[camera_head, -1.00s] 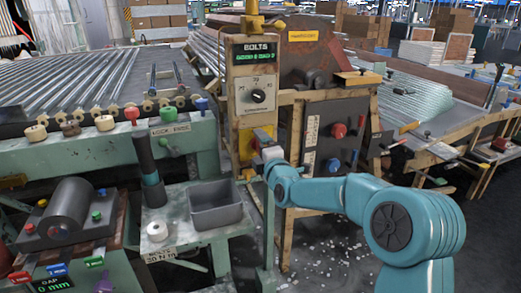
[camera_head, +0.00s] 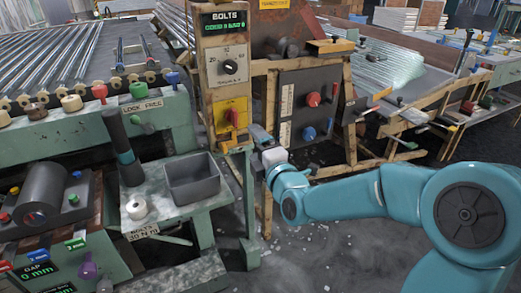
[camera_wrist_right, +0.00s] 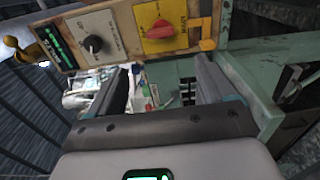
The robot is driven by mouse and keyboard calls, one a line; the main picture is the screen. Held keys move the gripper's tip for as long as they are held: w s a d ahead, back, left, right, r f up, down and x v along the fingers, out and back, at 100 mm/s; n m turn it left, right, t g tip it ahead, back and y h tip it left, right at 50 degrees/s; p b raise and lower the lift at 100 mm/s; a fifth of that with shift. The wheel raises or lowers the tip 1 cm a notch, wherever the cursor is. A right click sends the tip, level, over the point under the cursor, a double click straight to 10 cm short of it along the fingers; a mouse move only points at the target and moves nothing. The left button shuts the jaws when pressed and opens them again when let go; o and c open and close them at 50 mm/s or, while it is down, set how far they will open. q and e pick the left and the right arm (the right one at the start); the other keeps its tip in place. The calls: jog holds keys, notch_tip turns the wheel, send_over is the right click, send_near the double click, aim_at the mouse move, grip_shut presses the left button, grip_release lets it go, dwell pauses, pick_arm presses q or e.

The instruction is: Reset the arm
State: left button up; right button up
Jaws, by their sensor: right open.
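My right arm comes in from the right in the head view. Its gripper (camera_head: 258,134) is small there, just to the right of and below a yellow plate with a red handle (camera_head: 232,117) on the bolts panel (camera_head: 226,65). In the right wrist view the gripper (camera_wrist_right: 163,80) has its two dark fingers wide apart with nothing held between them. The red handle (camera_wrist_right: 158,30) on its yellow plate shows beyond the fingertips, apart from them. The black dial (camera_wrist_right: 93,44) is to its left. My left gripper is not in view.
A grey bin (camera_head: 192,180) and a white roll (camera_head: 137,207) stand on the green bench left of the gripper. A wooden-framed cabinet (camera_head: 305,85) with red and blue knobs stands behind the arm. Glass tubes lie on racks at left and right. Debris litters the floor.

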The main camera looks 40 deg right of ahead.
jog(key=shift+v, duration=1.1)
